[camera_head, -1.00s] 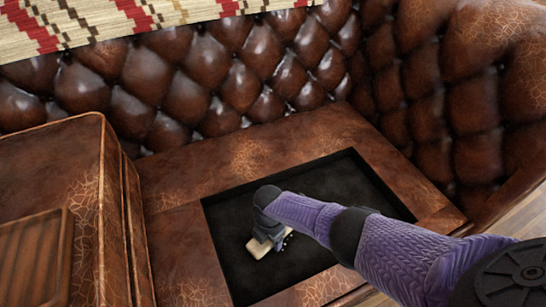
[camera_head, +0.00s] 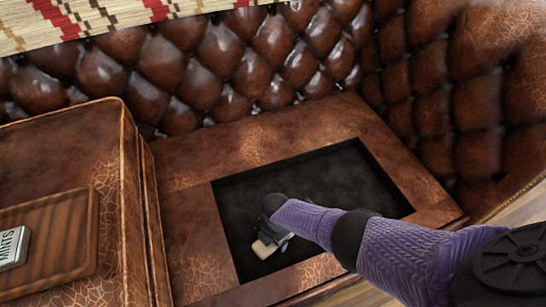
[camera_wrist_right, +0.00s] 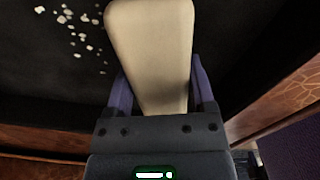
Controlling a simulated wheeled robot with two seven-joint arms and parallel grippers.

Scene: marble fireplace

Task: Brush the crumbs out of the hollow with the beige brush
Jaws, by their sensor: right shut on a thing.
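The beige brush (camera_wrist_right: 150,50) is held between the two fingers of my right gripper (camera_wrist_right: 157,90), which is shut on it. In the head view the brush (camera_head: 265,248) shows as a small pale piece under my right gripper (camera_head: 272,232), inside the dark hollow (camera_head: 345,185) of the leather seat. Several pale crumbs (camera_wrist_right: 75,30) lie on the dark floor of the hollow, to the left of the brush in the right wrist view. I cannot make out crumbs in the head view. My arm hides part of the hollow. My left gripper is not in view.
A brown leather seat block (camera_head: 60,150) stands at the left, with a wooden tray (camera_head: 75,235) on it. A mints tin (camera_head: 12,247) lies on the tray. Tufted leather backs (camera_head: 230,60) close off the rear and right. A leather rim (camera_head: 190,230) surrounds the hollow.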

